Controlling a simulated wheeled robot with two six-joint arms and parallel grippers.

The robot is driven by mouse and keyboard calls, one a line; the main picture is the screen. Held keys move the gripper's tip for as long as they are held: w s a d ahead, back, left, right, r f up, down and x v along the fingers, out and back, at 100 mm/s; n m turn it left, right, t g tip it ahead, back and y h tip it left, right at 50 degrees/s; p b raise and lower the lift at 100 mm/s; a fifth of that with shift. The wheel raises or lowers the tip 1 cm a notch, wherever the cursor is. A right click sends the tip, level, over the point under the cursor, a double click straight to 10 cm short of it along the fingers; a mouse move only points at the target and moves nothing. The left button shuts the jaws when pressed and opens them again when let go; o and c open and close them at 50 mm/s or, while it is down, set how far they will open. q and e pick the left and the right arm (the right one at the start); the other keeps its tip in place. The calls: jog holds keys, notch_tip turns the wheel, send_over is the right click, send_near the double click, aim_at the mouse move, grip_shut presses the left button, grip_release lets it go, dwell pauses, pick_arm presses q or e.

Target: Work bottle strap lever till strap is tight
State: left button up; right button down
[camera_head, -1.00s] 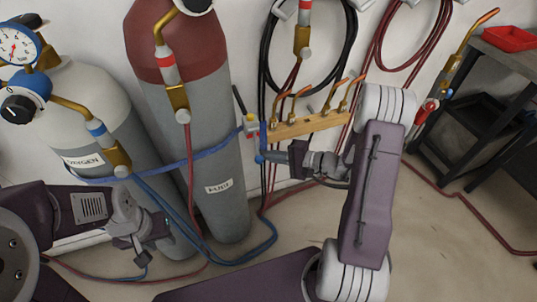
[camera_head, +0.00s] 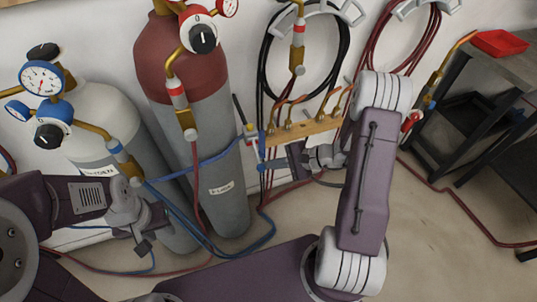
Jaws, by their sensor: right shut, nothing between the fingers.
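Two gas bottles stand at the wall: a white-topped grey one (camera_head: 108,110) and a red-topped grey one (camera_head: 215,120). The blue strap (camera_head: 210,160) runs across their fronts to a small buckle with a lever (camera_head: 252,137) at the right side of the red-topped bottle. A dark handle sticks up from the buckle and a thin blue part hangs below it. My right gripper (camera_head: 290,158) is shut and empty, just right of the buckle and apart from it. My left gripper (camera_head: 143,244) is low in front of the white-topped bottle; its fingers are too small to read.
A wooden board with brass fittings (camera_head: 305,130) is on the wall behind my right gripper. Blue and red hoses (camera_head: 205,235) trail across the floor. Coiled hoses hang on the wall. A dark bench with a red tray (camera_head: 500,43) stands at right.

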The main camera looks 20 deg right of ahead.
jog(key=r+g+p, duration=0.1)
jog(key=p, duration=0.1)
jog(key=s+r+m+g+p, duration=0.1)
jog(key=p, duration=0.1)
jog(key=s+r+m+g+p, duration=0.1)
jog(key=p, duration=0.1)
jog(key=shift+r+h, duration=0.25)
jog(key=shift+h, duration=0.05)
jog(key=shift+r+p, duration=0.25)
jog(key=shift+p, duration=0.3)
jog(key=shift+s+r, duration=0.1)
